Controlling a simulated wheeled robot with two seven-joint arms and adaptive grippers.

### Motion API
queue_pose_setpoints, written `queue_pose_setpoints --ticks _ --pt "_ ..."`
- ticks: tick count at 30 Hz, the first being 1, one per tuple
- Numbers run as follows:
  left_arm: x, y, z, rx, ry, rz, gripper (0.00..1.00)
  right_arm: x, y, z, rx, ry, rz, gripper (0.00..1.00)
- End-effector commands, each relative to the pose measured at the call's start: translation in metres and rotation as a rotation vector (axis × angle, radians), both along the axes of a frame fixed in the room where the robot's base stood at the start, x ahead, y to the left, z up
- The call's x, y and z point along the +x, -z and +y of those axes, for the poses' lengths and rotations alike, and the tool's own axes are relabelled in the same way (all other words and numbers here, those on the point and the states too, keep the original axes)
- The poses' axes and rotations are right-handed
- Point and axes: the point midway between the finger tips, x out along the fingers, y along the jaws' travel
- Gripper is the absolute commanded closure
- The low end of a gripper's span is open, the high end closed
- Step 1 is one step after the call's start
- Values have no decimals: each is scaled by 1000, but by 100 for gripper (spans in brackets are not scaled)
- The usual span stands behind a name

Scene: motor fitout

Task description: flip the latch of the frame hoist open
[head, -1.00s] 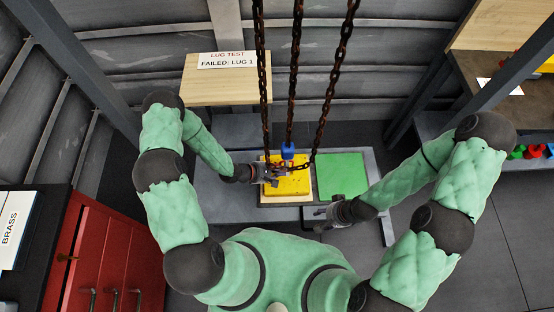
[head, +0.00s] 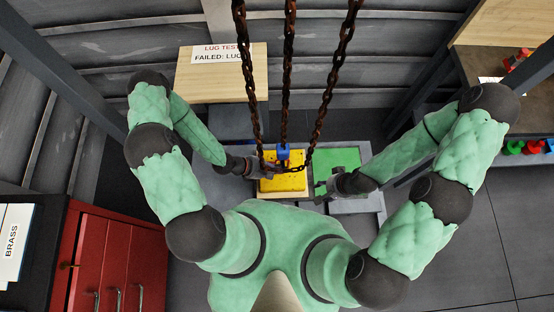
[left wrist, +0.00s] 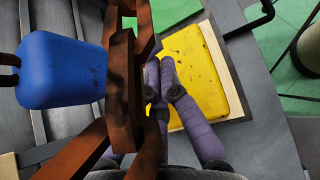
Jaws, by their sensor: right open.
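The frame hoist's chains hang rusty and brown from the top of the head view, the middle chain (head: 288,70) ending in a blue block (head: 283,152). The block looms large in the left wrist view (left wrist: 62,70). I cannot make out the latch itself. Below the block is a yellow plate (head: 283,184), also in the left wrist view (left wrist: 200,75). My left gripper (head: 265,170) is beside the block, low over the plate; its purple fingers converge in the left wrist view (left wrist: 162,75), partly hidden behind chain links. My right gripper (head: 323,189) is open and apart, over the green pad's front.
A green pad (head: 345,157) lies right of the yellow plate on a grey bench (head: 372,206). A wooden board with a sign (head: 215,85) stands back left. A red drawer cabinet (head: 110,250) is front left. Side chains (head: 248,90) hang close to my left gripper.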

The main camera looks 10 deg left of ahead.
Motion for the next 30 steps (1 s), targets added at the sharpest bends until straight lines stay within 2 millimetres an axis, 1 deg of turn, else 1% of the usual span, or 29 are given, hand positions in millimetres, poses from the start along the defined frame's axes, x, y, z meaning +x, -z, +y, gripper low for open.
queue_pose_setpoints --ticks 8,21,30 --pt "-1 1 0 0 1 -1 100 0 1 0 0 0 0 52" --pt "-14 -5 -4 0 0 0 100 0 -5 0 0 0 0 52" --pt "-14 -5 -4 0 1 -1 100 0 -5 0 0 0 0 52"
